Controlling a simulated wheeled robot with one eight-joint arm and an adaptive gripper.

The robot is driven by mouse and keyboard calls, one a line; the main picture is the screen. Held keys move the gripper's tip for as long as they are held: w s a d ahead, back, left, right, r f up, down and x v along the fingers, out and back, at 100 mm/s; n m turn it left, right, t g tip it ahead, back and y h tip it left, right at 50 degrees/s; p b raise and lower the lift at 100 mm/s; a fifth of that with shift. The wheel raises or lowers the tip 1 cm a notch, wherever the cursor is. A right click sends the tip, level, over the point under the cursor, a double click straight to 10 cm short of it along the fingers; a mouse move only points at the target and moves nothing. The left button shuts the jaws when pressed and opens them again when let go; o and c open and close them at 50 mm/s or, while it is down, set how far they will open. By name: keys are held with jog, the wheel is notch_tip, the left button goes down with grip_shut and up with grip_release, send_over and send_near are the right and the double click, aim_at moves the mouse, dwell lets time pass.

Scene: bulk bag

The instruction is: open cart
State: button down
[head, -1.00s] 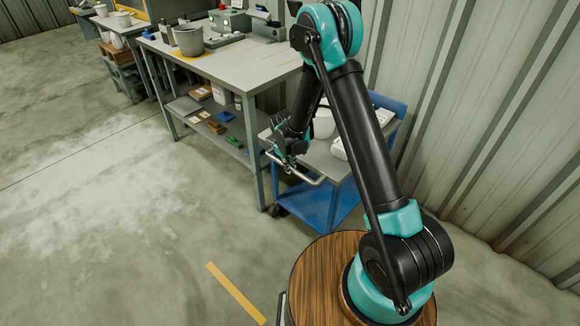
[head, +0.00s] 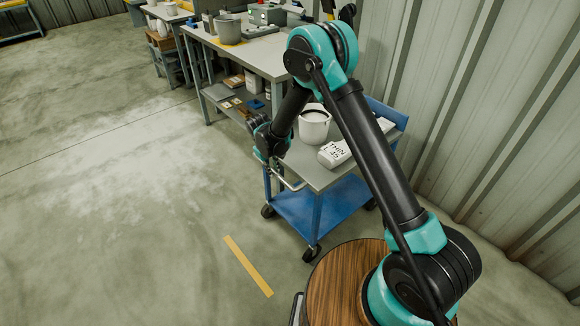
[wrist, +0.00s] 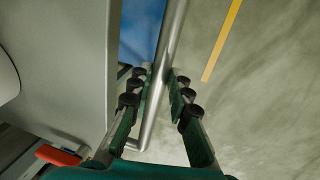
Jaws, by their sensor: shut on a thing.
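The cart has a grey top and a blue lower shelf (head: 325,208), on black casters. A bare metal handle bar (head: 291,183) runs along its front left end. My gripper (head: 272,160) is at this handle. In the wrist view my gripper (wrist: 158,76) has its fingers on both sides of the handle bar (wrist: 166,50) and is shut on it. The cart top (wrist: 60,70) lies to the left there, with the blue shelf below. In the head view my gripper and wrist hide part of the handle.
A white pail (head: 314,125) and a white labelled container (head: 337,153) stand on the cart. A workbench (head: 250,55) is behind it at upper left. The corrugated wall (head: 480,110) is at right. Open floor with a yellow stripe (head: 248,266) lies at left and front.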

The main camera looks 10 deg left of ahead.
jog(key=s+a, duration=1.4)
jog(key=s, duration=0.4)
jog(key=shift+s+a, duration=0.35)
jog(key=shift+s, duration=0.05)
jog(key=c, duration=1.4)
grip_release()
jog(key=r, duration=0.4)
jog(key=s+a+r, duration=0.1)
jog(key=r, duration=0.6)
jog(key=shift+s+a+r, duration=0.2)
jog(key=shift+s+r, duration=0.2)
